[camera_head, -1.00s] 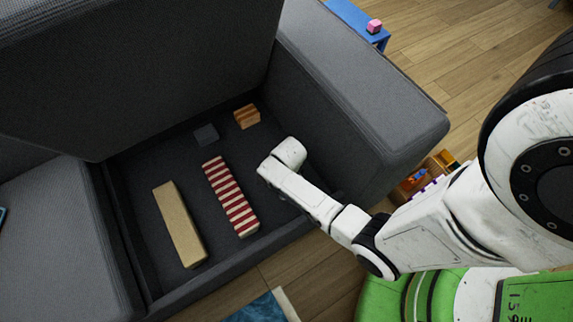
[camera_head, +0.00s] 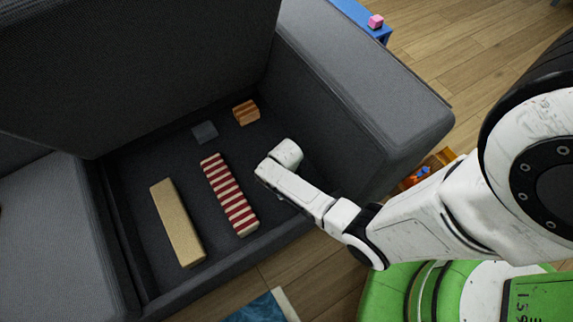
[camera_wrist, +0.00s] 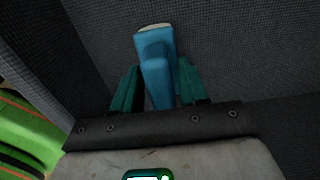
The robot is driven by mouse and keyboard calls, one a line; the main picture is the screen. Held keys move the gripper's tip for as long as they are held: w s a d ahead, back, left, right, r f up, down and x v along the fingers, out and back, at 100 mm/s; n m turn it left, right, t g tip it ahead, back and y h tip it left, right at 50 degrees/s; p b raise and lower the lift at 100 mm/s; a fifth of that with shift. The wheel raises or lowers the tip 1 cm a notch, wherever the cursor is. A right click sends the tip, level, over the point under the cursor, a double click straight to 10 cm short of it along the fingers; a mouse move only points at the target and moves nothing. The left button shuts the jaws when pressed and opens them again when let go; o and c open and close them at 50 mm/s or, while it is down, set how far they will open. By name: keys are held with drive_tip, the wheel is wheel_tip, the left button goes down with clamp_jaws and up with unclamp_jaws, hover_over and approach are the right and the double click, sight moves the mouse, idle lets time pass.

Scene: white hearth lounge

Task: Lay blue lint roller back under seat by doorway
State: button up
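The blue lint roller (camera_wrist: 154,66) shows in the wrist view, with a pale end at the top. My gripper (camera_wrist: 157,84) has its teal fingers on both sides of the roller, seemingly touching it. In the head view the wrist reaches down into the open compartment under the raised seat (camera_head: 165,60), near its right wall. My fingers and the roller are hidden there beneath the wrist. Whether the roller touches the compartment floor (camera_head: 150,160) cannot be told.
In the compartment lie a red-and-white striped block (camera_head: 230,195), a tan block (camera_head: 177,222), a small grey block (camera_head: 205,131) and an orange-brown block (camera_head: 246,112). The sofa arm (camera_head: 365,75) rises at right. A pink cube (camera_head: 375,21) sits on a blue table (camera_head: 358,12).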

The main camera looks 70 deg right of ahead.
drive_tip(key=shift+o, duration=1.2)
drive_tip(key=shift+r, duration=0.15)
wheel_tip(320, 180, up, 12)
drive_tip(key=p, duration=0.5)
drive_tip(key=s+a+r+n, duration=0.3)
drive_tip(key=r+n, duration=0.6)
drive_tip(key=n, duration=0.3)
drive_tip(key=s+a+r+n+t, duration=0.1)
drive_tip(key=s+a+r+n, duration=0.3)
drive_tip(key=n, duration=0.8)
wheel_tip(320, 180, up, 5)
drive_tip(key=shift+s+a+f, duration=0.1)
drive_tip(key=shift+s+a, duration=0.2)
drive_tip(key=shift+a, duration=0.95)
